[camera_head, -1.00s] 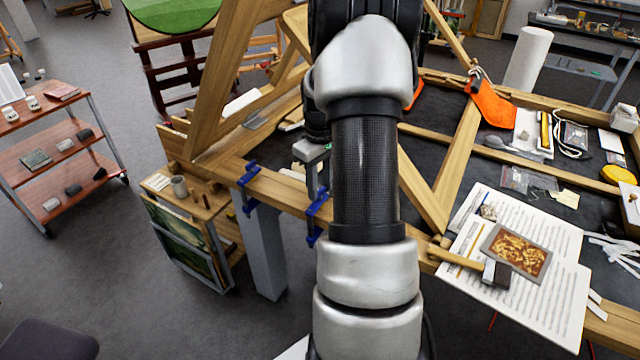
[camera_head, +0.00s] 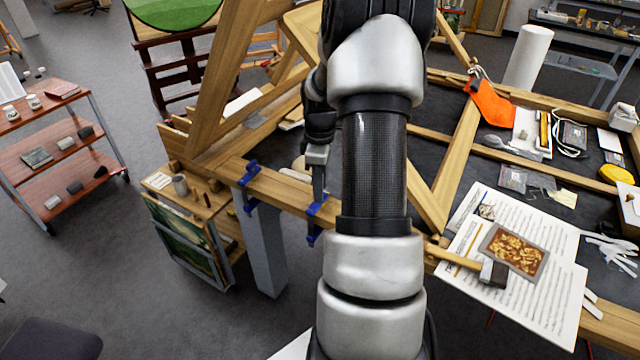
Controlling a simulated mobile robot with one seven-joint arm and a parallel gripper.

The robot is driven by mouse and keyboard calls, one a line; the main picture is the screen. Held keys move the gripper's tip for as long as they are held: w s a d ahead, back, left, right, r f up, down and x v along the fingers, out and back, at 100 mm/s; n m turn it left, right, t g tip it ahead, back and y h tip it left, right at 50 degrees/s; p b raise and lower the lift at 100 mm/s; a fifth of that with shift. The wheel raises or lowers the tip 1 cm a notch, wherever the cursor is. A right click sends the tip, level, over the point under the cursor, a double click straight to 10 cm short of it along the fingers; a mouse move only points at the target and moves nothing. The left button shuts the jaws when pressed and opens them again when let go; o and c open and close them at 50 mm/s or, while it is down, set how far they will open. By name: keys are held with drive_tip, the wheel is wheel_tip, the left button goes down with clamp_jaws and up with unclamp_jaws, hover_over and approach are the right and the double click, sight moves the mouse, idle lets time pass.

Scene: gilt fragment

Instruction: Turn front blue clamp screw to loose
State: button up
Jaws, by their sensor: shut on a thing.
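Two blue clamps grip the front wooden beam of the frame. One blue clamp (camera_head: 248,184) sits at the left, by the grey post, with nothing of mine near it. The other, nearer blue clamp (camera_head: 313,236) is at the middle, just left of my forearm. My gripper (camera_head: 319,192) points down at the top of this nearer clamp and is shut on its screw. The fingers and my arm hide most of the screw, so its exact turn cannot be seen.
The slanted wooden frame beams (camera_head: 222,80) rise behind and left of my arm. A side cabinet (camera_head: 190,235) stands below left.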

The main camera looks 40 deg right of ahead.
idle(0.4)
drive_tip(key=o, duration=1.1)
